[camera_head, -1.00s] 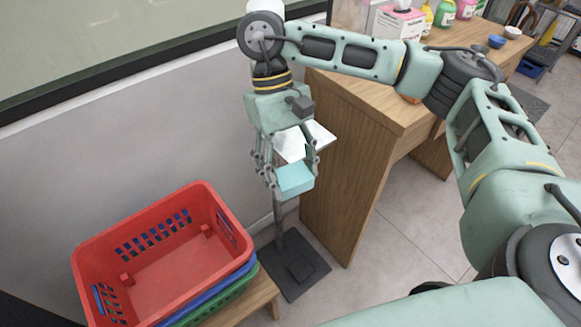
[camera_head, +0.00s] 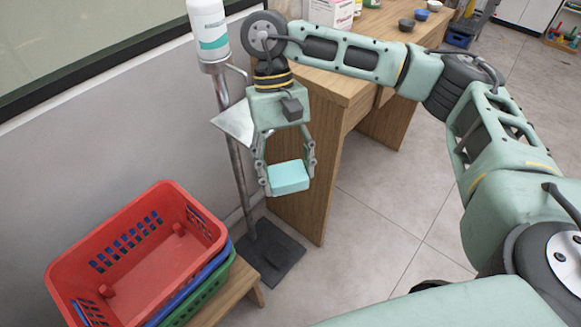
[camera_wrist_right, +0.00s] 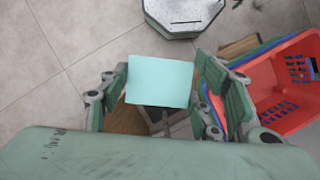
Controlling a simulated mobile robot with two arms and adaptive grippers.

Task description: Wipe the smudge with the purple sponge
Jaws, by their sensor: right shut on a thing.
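My right gripper (camera_head: 286,170) is shut on a light turquoise block that looks like a sponge (camera_head: 290,179). The block is held level between the two fingers, hanging in the air in front of the wooden desk's near end. In the right wrist view the block (camera_wrist_right: 160,82) sits between the fingers, above the floor. No purple sponge and no smudge show in these frames. My left gripper is not in view.
A metal stand (camera_head: 236,165) with a white bottle (camera_head: 209,33) is left of my right gripper. Stacked baskets, the top one red (camera_head: 140,190), sit on a low wooden bench (camera_head: 239,289). The wooden desk (camera_head: 318,175) is behind. Floor to the right is open.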

